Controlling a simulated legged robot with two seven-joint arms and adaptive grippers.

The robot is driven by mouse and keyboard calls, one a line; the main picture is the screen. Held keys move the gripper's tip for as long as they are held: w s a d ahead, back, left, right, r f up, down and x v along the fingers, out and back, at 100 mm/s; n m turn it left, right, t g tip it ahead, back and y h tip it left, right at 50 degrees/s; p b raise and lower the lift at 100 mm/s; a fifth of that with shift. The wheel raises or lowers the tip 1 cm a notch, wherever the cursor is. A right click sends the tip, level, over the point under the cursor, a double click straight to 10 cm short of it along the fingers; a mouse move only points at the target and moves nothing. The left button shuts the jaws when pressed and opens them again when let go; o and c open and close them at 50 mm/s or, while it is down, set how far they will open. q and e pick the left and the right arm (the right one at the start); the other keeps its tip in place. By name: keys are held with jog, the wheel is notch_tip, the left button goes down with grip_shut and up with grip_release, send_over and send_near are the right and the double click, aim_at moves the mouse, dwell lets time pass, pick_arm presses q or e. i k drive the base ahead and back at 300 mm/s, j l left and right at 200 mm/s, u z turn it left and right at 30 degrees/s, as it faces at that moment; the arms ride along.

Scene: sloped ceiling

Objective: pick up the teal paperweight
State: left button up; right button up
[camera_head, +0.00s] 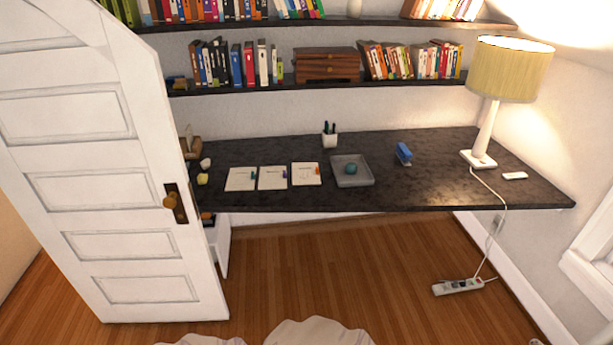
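The teal paperweight (351,169) is a small round object. It sits in a shallow grey tray (341,184) on the dark desk (440,190), right of the three notepads. Neither of my grippers shows in the head view, so their state and distance from the paperweight cannot be seen.
Notepads (272,178) lie left of the tray, a pen cup (329,136) stands behind it, and a blue stapler (404,153) is to its right. A lamp (484,140) stands at the right end. A white door (95,200) blocks the left. A power strip (458,287) lies on the floor.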

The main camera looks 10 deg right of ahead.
aim_at(351, 169)
jog(key=i+l+z, duration=0.35)
jog(key=i+l, duration=0.2)
jog(key=i, duration=0.3)
